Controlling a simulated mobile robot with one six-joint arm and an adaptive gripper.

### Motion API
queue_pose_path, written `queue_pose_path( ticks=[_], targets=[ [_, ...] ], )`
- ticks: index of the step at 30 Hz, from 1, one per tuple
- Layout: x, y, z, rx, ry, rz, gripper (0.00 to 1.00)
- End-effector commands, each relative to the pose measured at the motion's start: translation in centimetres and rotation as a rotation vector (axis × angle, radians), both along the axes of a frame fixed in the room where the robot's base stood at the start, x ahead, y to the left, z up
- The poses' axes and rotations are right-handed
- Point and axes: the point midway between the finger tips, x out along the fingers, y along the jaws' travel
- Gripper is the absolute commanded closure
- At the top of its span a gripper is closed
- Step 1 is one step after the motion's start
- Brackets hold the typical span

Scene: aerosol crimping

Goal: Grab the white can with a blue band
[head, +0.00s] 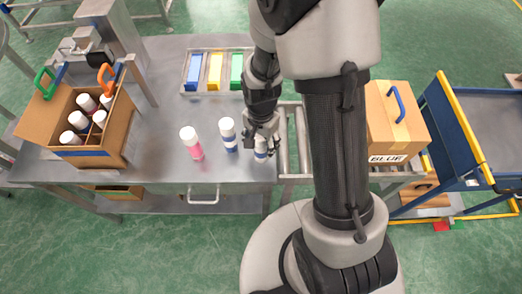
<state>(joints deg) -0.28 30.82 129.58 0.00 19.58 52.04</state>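A white can with a blue band (260,154) stands near the front edge of the steel table, directly under my gripper (261,142). The gripper's dark fingers are on either side of the can's upper part and partly hide it. I cannot tell whether they are pressed on it or only around it. A second white can with a blue band (228,134) stands upright just to the left, apart from the gripper. A white can with a pink band (191,142) stands upright farther left.
An open cardboard box (118,150) with several white-topped cans stands at left. A tray (215,92) with blue, yellow and green blocks lies at the back. A closed carton marked BLUE (398,130) sits right of my arm, beside a blue cart (455,150). A roller strip (292,140) adjoins the table.

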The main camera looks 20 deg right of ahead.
Motion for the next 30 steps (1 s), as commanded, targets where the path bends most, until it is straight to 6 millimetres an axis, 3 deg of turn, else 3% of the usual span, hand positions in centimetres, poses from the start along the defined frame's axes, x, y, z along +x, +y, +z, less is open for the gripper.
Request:
queue_pose_path(
  ticks=[22, 30],
  targets=[
    [-0.01, -0.01, 0.01, 0.000, 0.000, 0.000, 0.99],
    [0.00, 0.00, 0.02, 0.000, 0.000, 0.000, 1.00]
  ],
)
